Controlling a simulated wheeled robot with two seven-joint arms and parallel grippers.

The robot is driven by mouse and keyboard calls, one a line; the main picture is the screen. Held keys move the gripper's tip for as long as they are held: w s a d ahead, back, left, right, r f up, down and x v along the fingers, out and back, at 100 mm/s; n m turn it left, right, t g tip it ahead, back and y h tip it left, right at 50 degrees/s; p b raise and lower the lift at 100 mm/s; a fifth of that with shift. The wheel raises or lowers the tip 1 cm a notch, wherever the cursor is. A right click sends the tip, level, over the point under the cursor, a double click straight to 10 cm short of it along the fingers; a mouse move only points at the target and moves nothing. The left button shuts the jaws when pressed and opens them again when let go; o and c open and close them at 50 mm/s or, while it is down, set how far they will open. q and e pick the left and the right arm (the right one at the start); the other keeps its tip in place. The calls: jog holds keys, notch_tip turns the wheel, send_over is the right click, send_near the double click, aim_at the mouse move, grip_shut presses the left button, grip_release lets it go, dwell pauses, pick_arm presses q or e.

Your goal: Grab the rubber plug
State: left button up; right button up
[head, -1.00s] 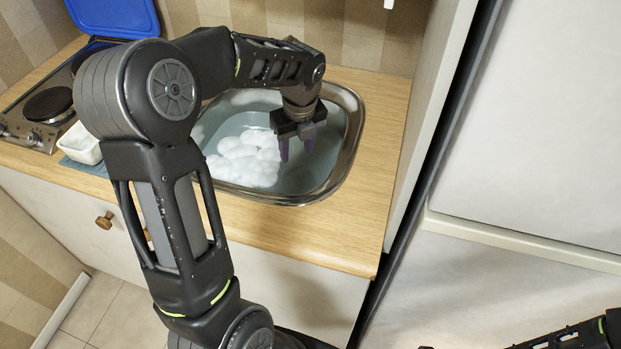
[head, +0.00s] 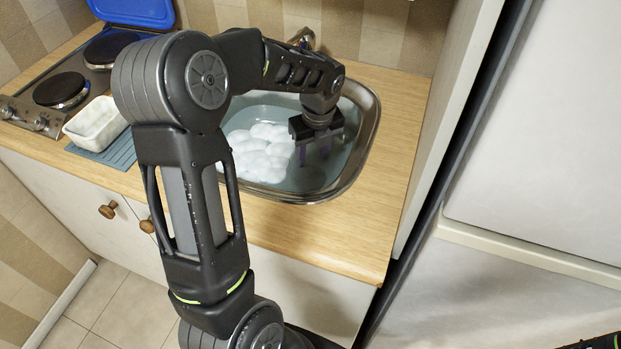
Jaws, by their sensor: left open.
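The sink (head: 352,178) is full of water with white foam (head: 262,155) on its left part. My left gripper (head: 314,160) is over the right part of the sink, pointing down, with its fingers apart and their tips at or below the water surface. I see nothing between the fingers. I cannot make out the rubber plug; the water, foam and gripper hide the sink bottom. My right gripper is not in view; only a bit of my right arm shows at the bottom right corner.
A white tub (head: 95,124) sits on a blue-grey mat (head: 122,153) left of the sink. A tap (head: 303,38) is behind my arm. A tall white cabinet rises at the right.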

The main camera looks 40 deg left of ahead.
aim_at(311, 169)
pick_arm(q)
jog(key=shift+a+f, duration=0.2)
jog(key=shift+f, duration=1.1)
jog(key=shift+a+f, duration=0.15)
jog(key=shift+f, duration=1.1)
grip_shut()
